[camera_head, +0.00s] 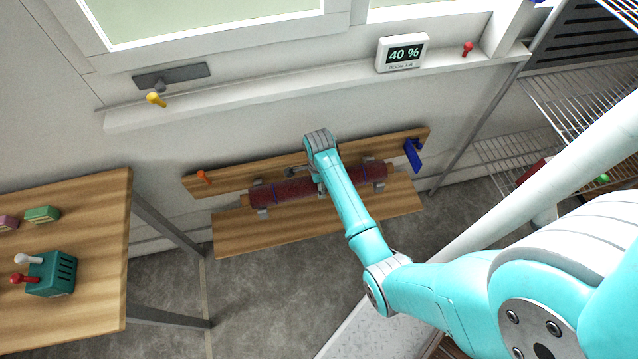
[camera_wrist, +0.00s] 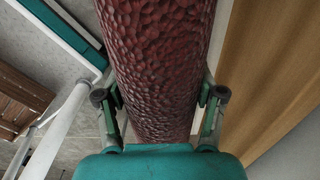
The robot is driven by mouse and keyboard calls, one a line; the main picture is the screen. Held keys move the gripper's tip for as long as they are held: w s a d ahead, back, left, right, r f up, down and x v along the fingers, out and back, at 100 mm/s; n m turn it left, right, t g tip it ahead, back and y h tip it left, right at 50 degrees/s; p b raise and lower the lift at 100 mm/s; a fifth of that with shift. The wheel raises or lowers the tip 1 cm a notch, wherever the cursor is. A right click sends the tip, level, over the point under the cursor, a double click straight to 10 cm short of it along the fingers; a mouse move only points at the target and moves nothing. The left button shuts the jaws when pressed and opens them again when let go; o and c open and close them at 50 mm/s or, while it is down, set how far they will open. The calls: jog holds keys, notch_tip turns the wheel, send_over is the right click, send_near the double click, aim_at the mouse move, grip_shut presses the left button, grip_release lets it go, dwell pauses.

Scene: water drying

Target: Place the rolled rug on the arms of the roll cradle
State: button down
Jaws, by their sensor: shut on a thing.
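The rolled rug (camera_head: 297,190) is a dark red roll with blue bands, lying lengthwise along the wooden wall unit in the head view. It fills the middle of the wrist view (camera_wrist: 157,60). My gripper (camera_head: 321,185) is at the middle of the roll, and its fingers (camera_wrist: 158,115) lie on both sides of the rug, shut on it. The roll cradle shows as grey arms, one near the rug's left end (camera_head: 262,213) and one near its right end (camera_head: 380,184). The rug appears at the arms; I cannot tell whether it rests on them. My arm hides part of the rug.
A wooden table (camera_head: 95,215) with a green device (camera_head: 50,274) stands at left. A window sill (camera_head: 300,83) with a humidity display (camera_head: 402,53) runs above. Wire racks (camera_head: 590,100) stand at right. An orange peg (camera_head: 204,177) and blue object (camera_head: 413,155) sit at the unit's ends.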

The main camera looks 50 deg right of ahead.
dwell(0.3)
jog(key=shift+c, duration=0.7)
grip_release()
jog(key=shift+f, duration=0.1)
notch_tip(320, 180, up, 12)
jog(key=shift+r, duration=0.1)
jog(key=s+a+f+n+t+h, duration=0.1)
jog(key=s+a+f+n+t, duration=0.2)
jog(key=s+a+f+n, duration=0.3)
jog(key=s+a+n+t, duration=0.4)
jog(key=s+a+n, duration=0.2)
jog(key=s+a, duration=0.3)
jog(key=s+a+r+n+t, duration=0.3)
jog(key=s+r+n, duration=0.3)
jog(key=r, duration=0.6)
jog(key=s+a+r+n+t+y, duration=0.1)
jog(key=s+a+r+n+t, duration=0.2)
jog(key=s+r+n, duration=0.3)
jog(key=s+r+t, duration=0.1)
jog(key=s+r, duration=0.4)
jog(key=shift+s+a+r+n+t, duration=0.15)
jog(key=shift+a+r+n+t, duration=0.1)
jog(key=shift+r+n+t, duration=0.15)
